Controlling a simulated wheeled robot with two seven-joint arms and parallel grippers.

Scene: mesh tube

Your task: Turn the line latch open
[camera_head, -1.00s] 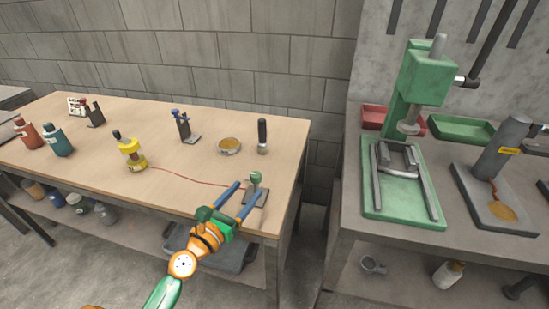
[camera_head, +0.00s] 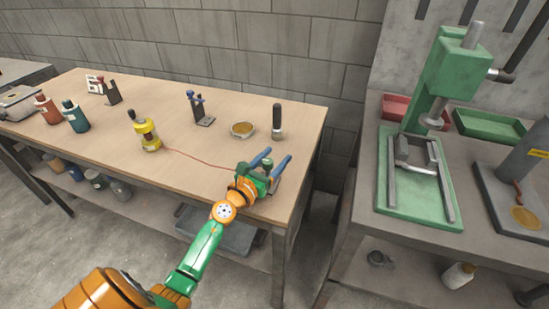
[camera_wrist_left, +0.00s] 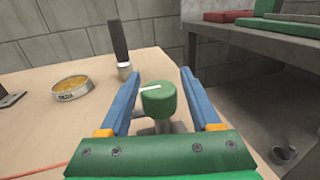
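The line latch shows in the left wrist view as a green round knob (camera_wrist_left: 158,100) with a white mark on top, on a grey stem. In the head view the knob (camera_head: 268,163) is mostly hidden by my gripper. It stands near the right front corner of the wooden table, with a red line running to it. My left gripper (camera_head: 276,158) is open, its two blue fingers on either side of the knob; in the left wrist view the fingers (camera_wrist_left: 155,88) appear apart from the knob. My right gripper is not in view.
On the wooden table (camera_head: 105,140) are a yellow spool device (camera_head: 146,132), a brass-coloured dish (camera_head: 242,130), a black-handled tool (camera_head: 277,121) and a blue-topped stand (camera_head: 201,108). A grey bench with a green press (camera_head: 450,75) stands at the right, across a gap.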

